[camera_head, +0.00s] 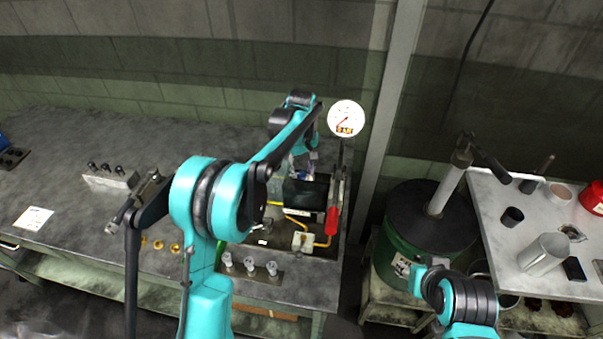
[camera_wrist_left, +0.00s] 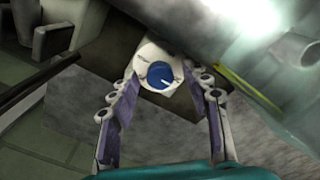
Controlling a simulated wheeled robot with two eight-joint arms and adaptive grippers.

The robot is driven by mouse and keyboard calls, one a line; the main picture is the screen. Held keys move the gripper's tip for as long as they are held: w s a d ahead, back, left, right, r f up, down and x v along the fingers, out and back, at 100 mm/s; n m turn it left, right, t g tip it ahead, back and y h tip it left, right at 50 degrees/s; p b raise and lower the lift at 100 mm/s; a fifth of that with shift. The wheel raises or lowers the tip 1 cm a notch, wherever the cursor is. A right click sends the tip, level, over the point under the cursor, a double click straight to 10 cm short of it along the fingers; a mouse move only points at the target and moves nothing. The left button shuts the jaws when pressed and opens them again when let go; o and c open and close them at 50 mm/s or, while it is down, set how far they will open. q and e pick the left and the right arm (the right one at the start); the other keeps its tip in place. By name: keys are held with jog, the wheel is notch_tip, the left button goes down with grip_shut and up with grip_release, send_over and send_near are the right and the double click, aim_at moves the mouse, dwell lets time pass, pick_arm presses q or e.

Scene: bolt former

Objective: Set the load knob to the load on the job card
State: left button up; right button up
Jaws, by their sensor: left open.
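The load knob (camera_wrist_left: 161,75) is blue with a white pointer mark and sits on a round white plate in the left wrist view. The mark points to the lower right; any scale is too small to read. My left gripper (camera_wrist_left: 163,83) is open, its purple-padded fingers on either side of the knob, with visible gaps. In the head view my left gripper (camera_head: 304,160) is small, over the machine on the bench, and the knob is hard to make out. A white card (camera_head: 33,218) lies on the bench at the left; its text is unreadable. My right gripper is out of view.
A white round gauge (camera_head: 346,116) stands behind the machine. A red-handled lever (camera_head: 332,220) is at the machine's right side. A green drum (camera_head: 400,205) and a pale table (camera_head: 508,235) with cups stand at the right. Small metal parts (camera_head: 250,265) sit at the bench front.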

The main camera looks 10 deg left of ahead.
pick_arm(q)
grip_shut()
jog(key=shift+m, duration=0.4)
jog(key=shift+r+m+p, duration=0.1)
jog(key=shift+m+p, duration=0.7)
jog(key=shift+m, duration=0.2)
jog(key=m+p, duration=0.1)
jog(key=m, duration=0.1)
jog(key=shift+m, duration=0.4)
jog(key=m+p, duration=0.1)
jog(key=m, duration=0.2)
jog(key=shift+m+p, duration=0.3)
jog(key=shift+m, duration=1.2)
